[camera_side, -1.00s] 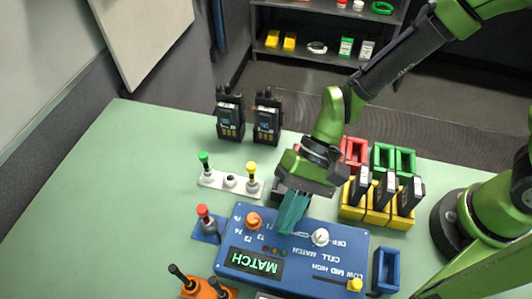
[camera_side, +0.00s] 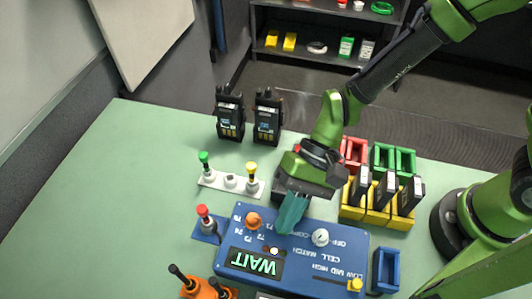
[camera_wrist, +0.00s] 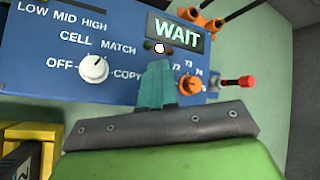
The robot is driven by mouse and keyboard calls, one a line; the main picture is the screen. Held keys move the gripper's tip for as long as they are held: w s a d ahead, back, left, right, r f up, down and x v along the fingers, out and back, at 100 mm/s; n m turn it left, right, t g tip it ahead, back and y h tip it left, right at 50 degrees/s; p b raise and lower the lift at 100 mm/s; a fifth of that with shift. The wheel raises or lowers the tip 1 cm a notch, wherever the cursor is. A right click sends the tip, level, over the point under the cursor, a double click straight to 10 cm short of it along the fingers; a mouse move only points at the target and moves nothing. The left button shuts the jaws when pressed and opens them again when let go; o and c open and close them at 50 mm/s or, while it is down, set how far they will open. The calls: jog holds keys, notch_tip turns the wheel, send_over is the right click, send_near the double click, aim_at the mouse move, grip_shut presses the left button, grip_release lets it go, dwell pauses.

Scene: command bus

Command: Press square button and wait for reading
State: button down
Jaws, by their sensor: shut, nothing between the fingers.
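The blue panel (camera_side: 225,262) lies on the green table, and its display (camera_side: 257,263) reads WAIT. It also reads WAIT in the wrist view (camera_wrist: 180,30). One small lamp (camera_wrist: 159,47) beside the display glows white; the lamps on either side are dark. My gripper (camera_side: 284,231) is shut and empty, its teal fingers pointing down at the panel between the orange knob (camera_side: 253,221) and the white knob (camera_side: 320,237). In the wrist view the fingertips (camera_wrist: 157,66) appear to touch the panel. I see no square button; the fingers cover that spot.
A red-topped stick (camera_side: 206,222) stands left of the panel. A white strip with green and yellow knobs (camera_side: 230,181) and two radios (camera_side: 248,118) are behind. Yellow holders (camera_side: 377,208) and a blue bin (camera_side: 386,270) stand to the right. The left table is clear.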

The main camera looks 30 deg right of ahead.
jog(key=shift+r, duration=0.7)
jog(key=shift+r, duration=0.1)
jog(key=shift+r, duration=2.45)
